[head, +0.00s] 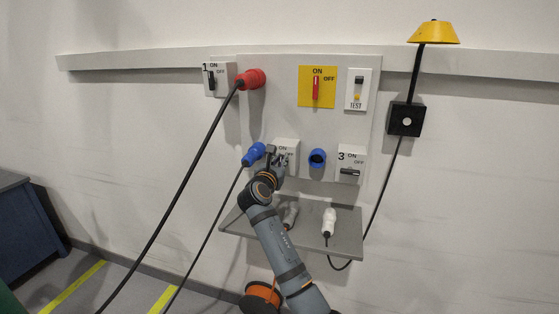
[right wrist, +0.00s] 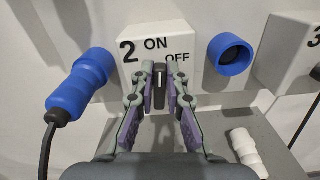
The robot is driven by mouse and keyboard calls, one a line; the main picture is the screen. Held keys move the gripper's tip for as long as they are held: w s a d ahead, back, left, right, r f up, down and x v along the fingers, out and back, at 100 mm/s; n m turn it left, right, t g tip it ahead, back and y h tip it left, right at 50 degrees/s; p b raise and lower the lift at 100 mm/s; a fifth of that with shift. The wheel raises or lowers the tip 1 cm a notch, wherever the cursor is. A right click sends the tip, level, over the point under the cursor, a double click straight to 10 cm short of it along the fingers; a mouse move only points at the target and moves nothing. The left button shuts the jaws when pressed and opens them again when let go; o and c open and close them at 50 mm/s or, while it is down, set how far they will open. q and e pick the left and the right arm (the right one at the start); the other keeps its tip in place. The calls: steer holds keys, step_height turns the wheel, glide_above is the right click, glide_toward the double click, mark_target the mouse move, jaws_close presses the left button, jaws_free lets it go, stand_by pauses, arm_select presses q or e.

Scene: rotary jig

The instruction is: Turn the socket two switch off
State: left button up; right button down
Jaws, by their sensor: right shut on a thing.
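The socket two box (right wrist: 157,40) is white, with a "2" and the words ON and OFF on its face. In the head view the box (head: 291,146) is partly hidden by my right gripper (head: 277,158). Its black switch (right wrist: 159,86) has a pale line and stands upright below ON, with OFF to its right. In the right wrist view my right gripper (right wrist: 159,88) has its two fingertips on either side of the switch, shut on it. My left gripper is not in view.
A blue plug (right wrist: 82,88) with a cable is left of box 2. An empty blue socket (right wrist: 229,54) and box 3 (head: 350,160) are to the right. A grey shelf (head: 345,240) below holds white connectors (head: 329,222). Box 1 (head: 218,78) and a red switch (head: 316,88) are above.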

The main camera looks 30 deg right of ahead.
steer(key=m+b, duration=0.1)
steer(key=m, duration=0.4)
steer(key=f+m+b, duration=0.1)
steer(key=m+b, duration=0.1)
steer(key=m, duration=0.4)
steer(key=s+d+f+m+b, duration=0.1)
steer(key=m, duration=0.4)
steer(key=shift+s, duration=0.1)
steer(key=shift+m+b, duration=0.3)
steer(key=shift+m, duration=0.1)
steer(key=c, duration=1.4)
jaws_free()
steer(key=shift+o, duration=0.2)
steer(key=shift+a, duration=0.1)
